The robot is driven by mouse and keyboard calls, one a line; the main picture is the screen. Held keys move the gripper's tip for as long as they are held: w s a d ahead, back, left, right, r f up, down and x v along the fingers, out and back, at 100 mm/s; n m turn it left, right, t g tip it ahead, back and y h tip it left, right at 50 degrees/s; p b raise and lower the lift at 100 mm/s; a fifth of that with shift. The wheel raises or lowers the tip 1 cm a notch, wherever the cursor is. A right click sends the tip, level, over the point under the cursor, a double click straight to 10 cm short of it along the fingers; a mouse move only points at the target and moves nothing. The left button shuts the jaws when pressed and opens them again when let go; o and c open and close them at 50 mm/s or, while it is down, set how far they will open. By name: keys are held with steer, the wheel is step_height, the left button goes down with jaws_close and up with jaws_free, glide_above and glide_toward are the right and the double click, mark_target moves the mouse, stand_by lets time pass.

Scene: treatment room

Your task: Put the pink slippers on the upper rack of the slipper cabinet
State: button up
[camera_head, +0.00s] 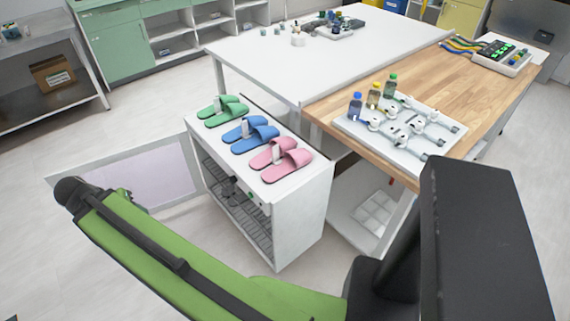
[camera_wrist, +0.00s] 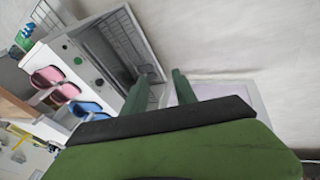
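The pair of pink slippers (camera_head: 287,163) lies on the white top of the slipper cabinet (camera_head: 300,207), at its near right end. The pair also shows at the left of the wrist view (camera_wrist: 66,90). The cabinet front is open, and dark wire racks (camera_head: 222,178) show inside, partly hidden by my arm. The open door (camera_head: 150,181) swings out to the left. My gripper (camera_wrist: 164,75) is open and empty, its two green fingers apart in front of the open cabinet. In the head view, the fingers are mostly hidden behind my arm.
Blue slippers (camera_head: 251,136) and green slippers (camera_head: 223,111) lie beside the pink ones on the cabinet top. A wooden table (camera_head: 400,82) with a tray of bottles and tools stands close at the right. Bare floor (camera_head: 60,240) lies at the left.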

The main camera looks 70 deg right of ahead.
steer(key=s+d+f+m+g+h+b, duration=0.25)
steer(key=s+d+m, duration=0.25)
steer(key=d, duration=0.7)
steer(key=m+g+h+b, duration=0.4)
steer(key=m+h+b, duration=0.15)
steer(key=m, duration=0.55)
glide_toward(273, 152)
steer(key=shift+y, duration=0.5)
steer(key=b+x, duration=0.5)
steer(key=shift+w+d+r, duration=0.25)
steer(key=shift+d+r, duration=0.05)
steer(key=shift+s+d+f, duration=0.1)
steer(key=shift+s+d, duration=0.2)
steer(key=shift+d, duration=0.1)
steer(key=b+x, duration=0.2)
steer(key=x, duration=0.2)
steer(key=shift+s+d+f, duration=0.15)
steer(key=shift+d+f, duration=0.05)
steer(key=shift+f, duration=0.1)
steer(key=shift+s+d, duration=0.2)
steer(key=shift+d, duration=0.05)
steer(key=shift+r, duration=0.1)
jaws_close()
